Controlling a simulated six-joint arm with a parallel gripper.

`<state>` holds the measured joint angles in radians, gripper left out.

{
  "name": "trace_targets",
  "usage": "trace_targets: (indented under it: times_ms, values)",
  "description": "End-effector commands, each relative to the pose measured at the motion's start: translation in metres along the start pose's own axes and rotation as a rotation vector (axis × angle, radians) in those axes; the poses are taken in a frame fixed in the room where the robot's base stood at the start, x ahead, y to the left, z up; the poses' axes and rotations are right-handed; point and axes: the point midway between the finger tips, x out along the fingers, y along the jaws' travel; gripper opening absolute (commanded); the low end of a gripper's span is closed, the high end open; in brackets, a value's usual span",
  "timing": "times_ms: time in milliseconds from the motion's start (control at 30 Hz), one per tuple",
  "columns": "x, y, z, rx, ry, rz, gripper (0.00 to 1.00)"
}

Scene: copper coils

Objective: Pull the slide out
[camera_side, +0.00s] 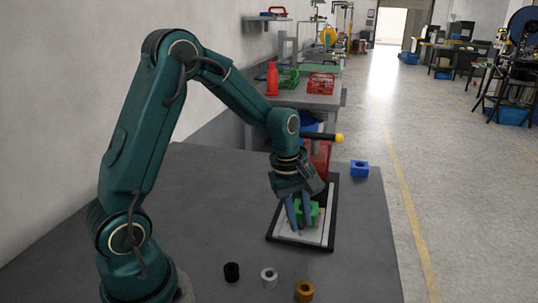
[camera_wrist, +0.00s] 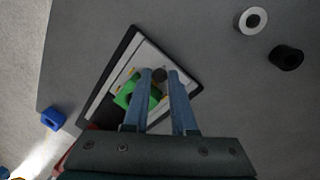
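A white slide plate (camera_side: 316,235) lies in a black frame (camera_side: 332,216) on the table. A green square block with a round hole (camera_side: 315,211) sits on the plate; it also shows in the wrist view (camera_wrist: 123,99), partly behind a finger. My gripper (camera_side: 300,225) points down over the plate, its two blue fingers apart. In the wrist view, a small dark round piece (camera_wrist: 159,76) shows between the fingertips (camera_wrist: 159,72). I cannot tell whether the fingers touch it. The green block overlaps the left finger in view.
A red upright part (camera_side: 320,157) and a black lever with a yellow knob (camera_side: 339,138) stand behind the frame. A blue block (camera_side: 360,168) lies at the back right. Black (camera_side: 231,271), white (camera_side: 269,275) and orange (camera_side: 304,291) rings lie in front. The table's right side is clear.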

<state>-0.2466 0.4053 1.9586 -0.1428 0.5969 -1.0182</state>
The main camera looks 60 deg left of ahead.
Motion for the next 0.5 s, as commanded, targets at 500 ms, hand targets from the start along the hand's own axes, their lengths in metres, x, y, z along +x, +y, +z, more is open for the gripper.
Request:
trace_targets:
  times_ms: [500]
  values:
    - [-0.0089,-0.0008,0.0018,0.001,-0.006,-0.005,0.54]
